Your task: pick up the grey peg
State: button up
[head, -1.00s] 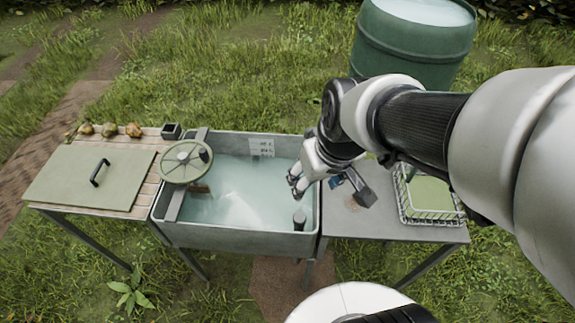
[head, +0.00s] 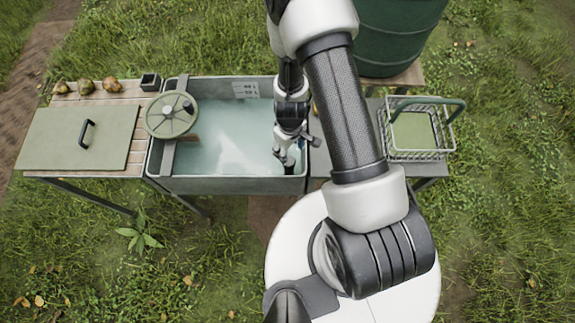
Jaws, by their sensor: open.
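The grey peg (head: 289,169) stands upright in the front right corner of the water-filled trough (head: 225,186). Only a little of it shows in the head view, because my gripper covers its top. My gripper (head: 286,159) points down right at the peg, with its fingers open. I cannot tell whether the fingers are around the peg or just above it, or whether they touch it.
A green handwheel (head: 171,115) sits at the trough's left side. A lidded wooden table (head: 75,140) with several pears (head: 85,86) and a small dark box (head: 150,81) stands left. A wire basket (head: 416,155) is right, with a green barrel (head: 400,35) behind.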

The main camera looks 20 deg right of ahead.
aim_at(289, 162)
notch_tip(289, 162, down, 12)
jog(key=b, duration=1.1)
jog(key=shift+f+b, duration=0.1)
jog(key=shift+b, duration=0.3)
jog(key=f+b, duration=0.2)
jog(key=f, duration=0.1)
jog(key=f+b, duration=0.2)
jog(key=shift+w+f, duration=0.2)
jog(key=shift+w, duration=0.05)
jog(key=shift+r, duration=0.15)
jog(key=shift+c, duration=0.3)
grip_shut()
